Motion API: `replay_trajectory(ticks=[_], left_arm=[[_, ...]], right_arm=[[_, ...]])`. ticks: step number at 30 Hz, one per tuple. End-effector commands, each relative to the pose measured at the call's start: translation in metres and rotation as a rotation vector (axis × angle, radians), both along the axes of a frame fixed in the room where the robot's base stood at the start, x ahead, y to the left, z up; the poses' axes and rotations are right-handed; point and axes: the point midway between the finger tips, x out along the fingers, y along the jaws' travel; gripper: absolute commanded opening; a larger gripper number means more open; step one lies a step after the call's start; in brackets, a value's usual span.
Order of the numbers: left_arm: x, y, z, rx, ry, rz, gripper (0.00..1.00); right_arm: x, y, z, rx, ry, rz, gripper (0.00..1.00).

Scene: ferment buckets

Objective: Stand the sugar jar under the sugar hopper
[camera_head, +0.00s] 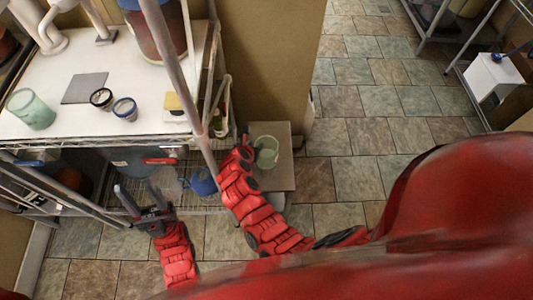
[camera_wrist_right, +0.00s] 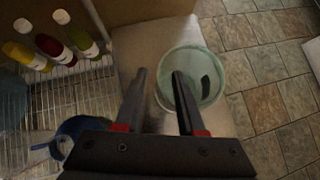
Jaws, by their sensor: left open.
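A pale green translucent jar (camera_head: 266,152) stands upright on a small beige stand (camera_head: 284,176) at the table's right end. It shows open-topped in the right wrist view (camera_wrist_right: 208,62). My right gripper (camera_wrist_right: 158,75) is open above the stand; one finger overlaps the jar in the picture and the other is left of it. Contact cannot be told. A similar green jar (camera_head: 32,110) stands on the white table at far left. No label shows which is the sugar jar, and no hopper is clearly identifiable. My left gripper (camera_head: 139,200) is open and empty by the lower shelf.
The white table (camera_head: 60,62) bears a grey mat (camera_head: 84,88), two small dark-rimmed cups (camera_head: 124,108) and a large red container (camera_head: 155,30). Several bottles (camera_wrist_right: 55,48) and a blue jug (camera_head: 203,183) are on the wire shelf below. A white box (camera_head: 492,78) is at right. Tiled floor between is clear.

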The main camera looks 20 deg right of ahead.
Motion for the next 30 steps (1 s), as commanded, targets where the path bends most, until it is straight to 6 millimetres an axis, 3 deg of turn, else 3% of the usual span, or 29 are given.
replay_trajectory(ticks=[3, 10, 30], left_arm=[[0.0000, 0.0000, -0.0001, 0.000, 0.000, 0.000, 0.50], [0.0000, 0.0000, 0.0000, 0.000, 0.000, 0.000, 0.50], [0.0001, 0.0000, -0.0002, 0.000, 0.000, 0.000, 0.50]], right_arm=[[-0.0001, 0.0003, 0.0002, 0.000, 0.000, 0.000, 0.39], [0.0000, 0.0004, 0.0005, -0.001, -0.001, 0.001, 0.00], [-0.0003, 0.0008, 0.0000, 0.001, 0.001, 0.001, 0.00]])
